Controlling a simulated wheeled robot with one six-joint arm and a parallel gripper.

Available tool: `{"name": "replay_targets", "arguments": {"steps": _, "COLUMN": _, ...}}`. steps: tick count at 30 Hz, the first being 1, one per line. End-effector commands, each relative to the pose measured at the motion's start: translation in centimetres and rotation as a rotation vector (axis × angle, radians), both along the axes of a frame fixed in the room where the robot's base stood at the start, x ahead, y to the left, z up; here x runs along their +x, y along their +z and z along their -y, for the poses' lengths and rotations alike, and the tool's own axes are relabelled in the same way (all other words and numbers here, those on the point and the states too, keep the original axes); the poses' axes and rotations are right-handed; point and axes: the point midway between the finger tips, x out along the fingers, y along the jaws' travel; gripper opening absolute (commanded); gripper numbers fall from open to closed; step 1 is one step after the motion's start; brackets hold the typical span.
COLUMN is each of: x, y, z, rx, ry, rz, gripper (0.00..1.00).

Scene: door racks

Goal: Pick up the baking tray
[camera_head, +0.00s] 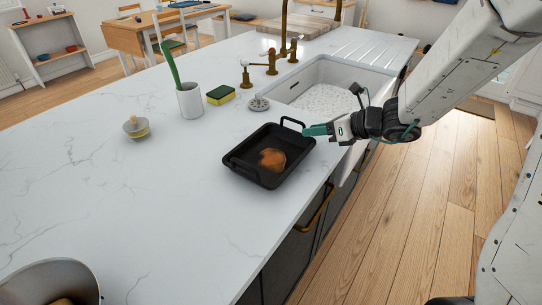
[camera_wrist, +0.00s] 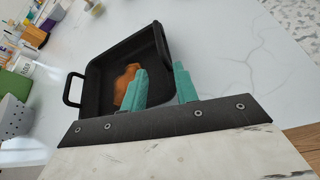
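The black baking tray (camera_head: 243,174) sits on the white counter, with a raised handle at each end and an orange-brown patch (camera_head: 272,159) on its inside floor. My gripper (camera_head: 317,130) is at the tray's right side, close to the far handle (camera_head: 291,123). In the wrist view the tray (camera_wrist: 115,55) lies ahead of the teal fingers (camera_wrist: 160,84). The fingers stand apart, one over the tray's inside and the other outside its side wall. The wall's lower end is hidden, and I cannot tell whether either finger touches it.
A sink (camera_head: 335,85) lies behind the gripper, with a brass tap (camera_head: 283,55). A white cup (camera_head: 190,100) with a green utensil, a sponge (camera_head: 221,95) and a small jar (camera_head: 136,127) stand left of the tray. A metal pot (camera_head: 48,283) is front left. The counter between is clear.

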Motion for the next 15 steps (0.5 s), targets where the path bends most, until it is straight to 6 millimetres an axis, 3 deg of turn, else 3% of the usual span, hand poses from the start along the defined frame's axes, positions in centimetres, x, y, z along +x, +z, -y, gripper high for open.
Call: {"name": "replay_targets", "arguments": {"steps": 15, "x": 3.4, "y": -3.4, "z": -4.3, "rx": -0.001, "ry": 0.006, "rz": 0.002, "gripper": 0.30}}
